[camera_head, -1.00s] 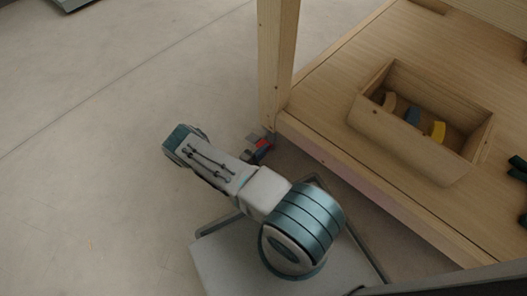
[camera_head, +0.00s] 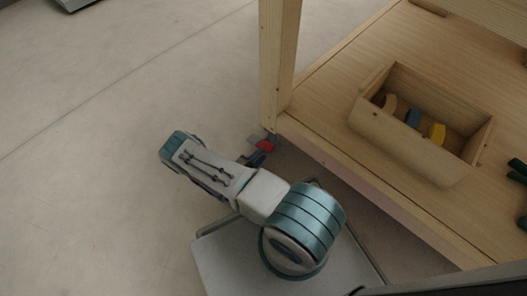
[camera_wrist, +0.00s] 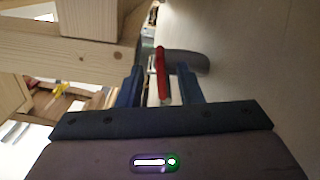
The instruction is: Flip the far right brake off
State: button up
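The red brake lever (camera_wrist: 161,74) stands at the caster (camera_wrist: 188,62) under a corner leg of the wooden cart, and the lever also shows in the head view (camera_head: 264,146). In the wrist view my gripper (camera_wrist: 162,84) is open, with one blue finger on each side of the lever and a visible gap to each. The lever reaches in between the fingers; whether anything touches it at its far end I cannot tell. In the head view my wrist hides most of the gripper.
The wooden leg (camera_head: 278,65) rises right beside the caster. The lower shelf (camera_head: 335,75) carries a wooden box (camera_head: 405,150) with several coloured pieces. Bare floor (camera_head: 100,170) lies open to the left.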

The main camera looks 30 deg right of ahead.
jog(key=p+v, duration=0.2)
jog(key=v, duration=0.9)
jog(key=w+r+m+g+y+p, duration=0.25)
jog(key=r+p, duration=0.35)
jog(key=r, duration=1)
jog(key=w+a+r+m+g+y+p, duration=0.15)
jog(key=r+g+p, duration=0.35)
jog(key=r, duration=1)
jog(key=w+r+m+g+y+p, duration=0.1)
jog(key=r+m+g+y+p, duration=0.35)
jog(key=r, duration=1.15)
jog(key=s+r+t+y+p, duration=0.2)
jog(key=s+r+p, duration=0.4)
jog(key=r, duration=0.9)
jog(key=s+r+n+t+y+p, duration=0.1)
jog(key=s+r+t+y+p, duration=0.2)
jog(key=r, duration=1.2)
jog(key=s+r+t+y+p, duration=0.3)
jog(key=s+r+p, duration=0.5)
jog(key=r+p, duration=0.6)
jog(key=shift+s+d+r+t, duration=0.3)
jog(key=shift+s+d+r, duration=0.1)
jog(key=shift+r, duration=0.5)
jog(key=shift+a+y, duration=0.1)
jog(key=shift+y, duration=0.15)
